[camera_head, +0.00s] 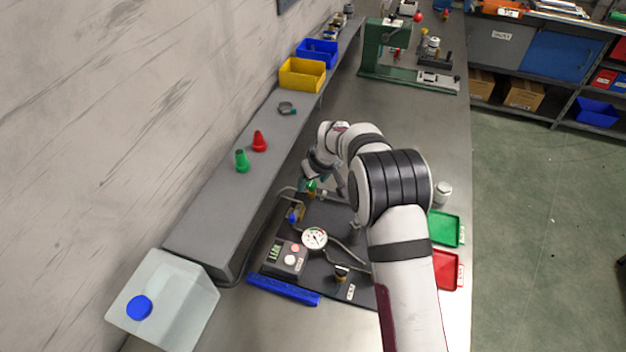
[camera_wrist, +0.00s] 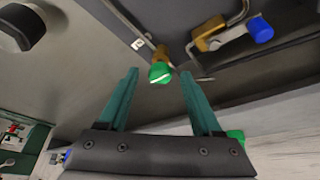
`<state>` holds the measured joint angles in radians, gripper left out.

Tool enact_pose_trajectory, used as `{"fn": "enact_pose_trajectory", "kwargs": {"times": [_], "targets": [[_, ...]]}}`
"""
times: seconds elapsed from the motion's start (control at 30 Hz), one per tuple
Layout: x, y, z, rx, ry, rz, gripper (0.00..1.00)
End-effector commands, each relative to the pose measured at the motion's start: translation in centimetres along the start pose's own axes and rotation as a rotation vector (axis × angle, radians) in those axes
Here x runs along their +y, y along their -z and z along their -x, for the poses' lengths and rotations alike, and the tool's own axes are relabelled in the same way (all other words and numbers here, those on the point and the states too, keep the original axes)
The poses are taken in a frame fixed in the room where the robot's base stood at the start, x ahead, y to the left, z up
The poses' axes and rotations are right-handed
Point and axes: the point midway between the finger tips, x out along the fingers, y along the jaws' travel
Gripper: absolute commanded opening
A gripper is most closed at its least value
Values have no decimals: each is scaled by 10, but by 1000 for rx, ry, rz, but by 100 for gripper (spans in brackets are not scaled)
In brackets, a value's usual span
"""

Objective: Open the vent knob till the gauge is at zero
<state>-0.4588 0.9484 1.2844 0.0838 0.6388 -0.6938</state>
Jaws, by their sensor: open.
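A round white-faced gauge (camera_head: 314,238) stands on a dark panel (camera_head: 322,215); its needle is too small to read surely. A green knob (camera_head: 311,187) on a brass fitting is at the panel's far end. In the wrist view the green knob (camera_wrist: 160,75) shows between my two teal fingertips, with space on both sides. A blue knob (camera_head: 293,217) on a brass valve is nearer; it also shows in the wrist view (camera_wrist: 260,30). A dark knob (camera_head: 341,271) is at the near side. Which is the vent knob I cannot tell. My gripper (camera_wrist: 159,71) is open and empty.
A grey box with buttons (camera_head: 285,258) and a blue bar (camera_head: 284,290) lie near the panel's front. Green (camera_head: 445,228) and red (camera_head: 446,269) trays are to the right. A shelf (camera_head: 235,195) with red and green cones runs along the left wall.

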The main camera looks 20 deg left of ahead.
Motion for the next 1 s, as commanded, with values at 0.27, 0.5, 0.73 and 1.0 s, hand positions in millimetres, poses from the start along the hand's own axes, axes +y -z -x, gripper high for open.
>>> {"fn": "enact_pose_trajectory", "kwargs": {"times": [0.27,0.5,0.73,1.0], "targets": [[0,2,24,4,-2,1,66],[1,1,102,4,-2,-1,66],[0,0,150,2,-1,0,66],[0,0,158,-1,0,0,66]]}}
